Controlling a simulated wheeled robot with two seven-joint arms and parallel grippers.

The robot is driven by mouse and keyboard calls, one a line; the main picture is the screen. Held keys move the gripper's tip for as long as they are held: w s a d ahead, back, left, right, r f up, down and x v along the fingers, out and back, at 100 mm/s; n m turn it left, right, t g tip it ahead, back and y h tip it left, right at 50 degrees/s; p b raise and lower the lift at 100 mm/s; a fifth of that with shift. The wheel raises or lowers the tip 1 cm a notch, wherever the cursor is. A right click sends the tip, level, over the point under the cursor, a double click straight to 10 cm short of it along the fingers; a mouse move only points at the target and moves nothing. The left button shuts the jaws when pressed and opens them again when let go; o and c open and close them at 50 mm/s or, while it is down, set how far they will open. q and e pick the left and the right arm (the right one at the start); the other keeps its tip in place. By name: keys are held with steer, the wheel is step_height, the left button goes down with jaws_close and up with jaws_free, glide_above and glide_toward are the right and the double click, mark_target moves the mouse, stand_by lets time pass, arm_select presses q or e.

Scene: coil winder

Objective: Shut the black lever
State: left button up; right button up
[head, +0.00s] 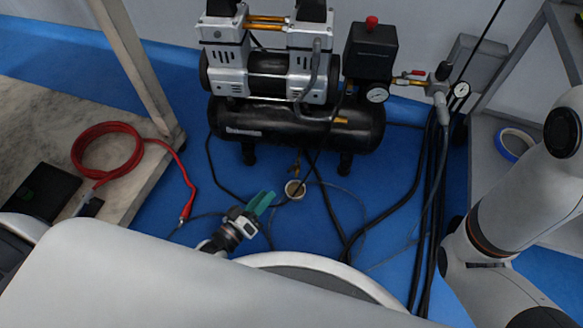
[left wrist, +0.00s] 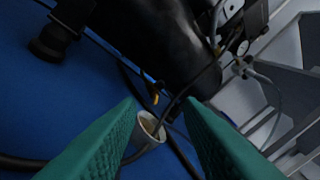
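A small brass drain fitting (head: 296,167) hangs under the black tank (head: 290,128) of the compressor in the head view. In the left wrist view its yellowish part (left wrist: 155,96) shows beyond my fingertips, with a small dark piece (left wrist: 160,85) beside it that may be the black lever. Its setting is too small and dark to tell. My left gripper (head: 261,203) has teal fingers, spread apart and empty in the left wrist view (left wrist: 158,106). It is low over the floor, in front of the fitting and apart from it. My right gripper is out of view.
A small white cup (head: 295,189) stands on the blue floor below the fitting. Black hoses (head: 428,205) run along the floor at right. A red-handled valve (head: 413,73) sits at upper right. A bench (head: 60,125) with a coiled red hose (head: 107,150) stands at left.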

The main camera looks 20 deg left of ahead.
mark_target(294, 166)
arm_select(q)
steer(key=b+x, duration=0.4)
steer(key=x, duration=0.5)
steer(key=shift+w+d+f+b, duration=0.1)
steer(key=shift+f+b, duration=0.05)
steer(key=shift+b, duration=0.15)
steer(key=shift+w+d, duration=0.15)
steer(key=shift+w, duration=0.35)
jaws_close()
